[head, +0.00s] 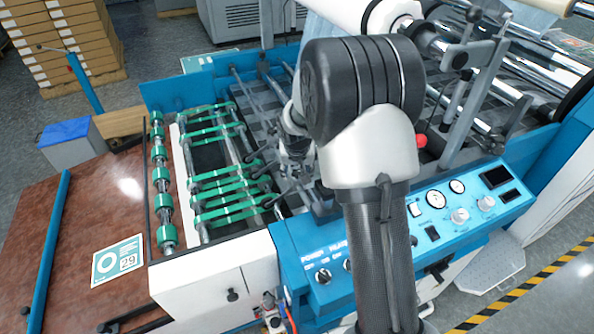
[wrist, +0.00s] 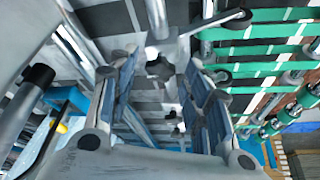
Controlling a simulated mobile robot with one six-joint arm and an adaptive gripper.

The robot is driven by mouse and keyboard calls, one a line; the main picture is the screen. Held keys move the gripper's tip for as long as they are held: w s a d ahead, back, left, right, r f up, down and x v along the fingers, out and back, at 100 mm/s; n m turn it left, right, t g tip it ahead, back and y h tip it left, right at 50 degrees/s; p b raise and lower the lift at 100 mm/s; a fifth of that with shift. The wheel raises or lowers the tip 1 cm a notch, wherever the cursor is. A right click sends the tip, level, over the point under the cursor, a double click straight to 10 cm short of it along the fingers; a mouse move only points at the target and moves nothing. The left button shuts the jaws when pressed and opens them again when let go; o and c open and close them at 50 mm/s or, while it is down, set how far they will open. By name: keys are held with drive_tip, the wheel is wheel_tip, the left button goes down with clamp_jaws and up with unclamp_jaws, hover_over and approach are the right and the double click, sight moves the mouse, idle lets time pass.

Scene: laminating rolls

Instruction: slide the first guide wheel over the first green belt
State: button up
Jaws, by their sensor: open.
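Several green belts run over the rollers left of my arm in the head view; the farthest green belt (head: 208,107) lies near the back. I cannot tell which belt is the first. In the wrist view, green belts such as this one (wrist: 262,32) lie at upper right. Guide wheels are small dark wheels on thin arms beside the belts; one guide wheel (wrist: 240,18) is at the top of the wrist view, over the edge of a belt. My gripper (wrist: 160,72) is open, with a dark fitting showing between its fingers. In the head view my gripper (head: 294,146) is partly hidden by my arm.
A blue control panel (head: 445,222) with knobs and gauges stands right of my arm. Green-collared rollers (head: 160,175) line the left of the belts. Metal bars and rollers crowd the back right.

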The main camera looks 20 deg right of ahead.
drive_tip(key=shift+c, duration=0.5)
clamp_jaws()
